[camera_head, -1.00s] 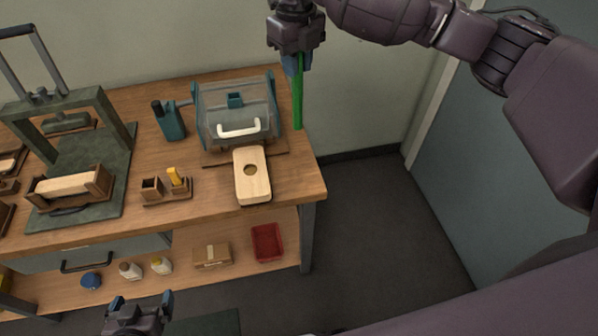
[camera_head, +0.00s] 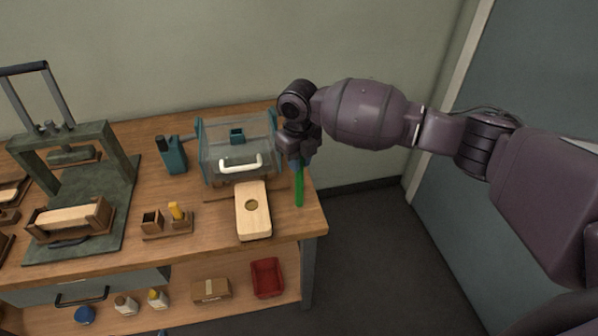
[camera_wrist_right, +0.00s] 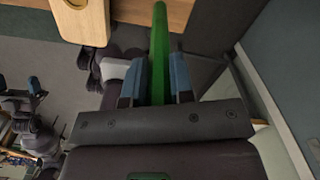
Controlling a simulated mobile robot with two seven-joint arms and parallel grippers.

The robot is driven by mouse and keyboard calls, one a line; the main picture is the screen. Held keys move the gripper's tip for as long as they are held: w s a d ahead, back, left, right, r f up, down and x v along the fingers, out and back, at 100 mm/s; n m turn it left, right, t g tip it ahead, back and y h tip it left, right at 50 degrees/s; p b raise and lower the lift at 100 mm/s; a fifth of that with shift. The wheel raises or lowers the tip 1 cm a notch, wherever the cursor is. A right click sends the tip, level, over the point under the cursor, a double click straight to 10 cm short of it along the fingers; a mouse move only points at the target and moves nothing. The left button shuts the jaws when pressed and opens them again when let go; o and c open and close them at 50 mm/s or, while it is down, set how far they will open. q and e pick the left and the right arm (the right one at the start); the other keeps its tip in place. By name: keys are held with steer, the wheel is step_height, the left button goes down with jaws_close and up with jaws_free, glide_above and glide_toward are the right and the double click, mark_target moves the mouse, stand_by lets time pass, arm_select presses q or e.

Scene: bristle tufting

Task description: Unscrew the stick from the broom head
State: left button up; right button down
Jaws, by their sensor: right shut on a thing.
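The broom head is a pale wooden block (camera_head: 253,222) with a round hole, lying flat on the workbench's front right part. The hole is empty. It also shows in the right wrist view (camera_wrist_right: 85,20) at the top left. My right gripper (camera_head: 299,163) is shut on the green stick (camera_head: 299,190), just right of the block. The stick points downward, apart from the block. In the right wrist view the stick (camera_wrist_right: 160,45) runs out between the blue fingers (camera_wrist_right: 154,85). My left gripper (camera_wrist_right: 19,85) shows there at the left edge, fingers apart and empty.
A clear-fronted box (camera_head: 238,150) with a white handle stands behind the block. A dark green press (camera_head: 75,150) is at the left. A small wooden holder (camera_head: 167,222) is nearer the middle. A red bin (camera_head: 267,278) sits on the lower shelf. Floor is free right of the bench.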

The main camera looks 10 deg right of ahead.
mark_target(299, 180)
steer(key=shift+f, duration=2.15)
steer(key=shift+f, duration=0.15)
steer(key=c, duration=1)
jaws_free()
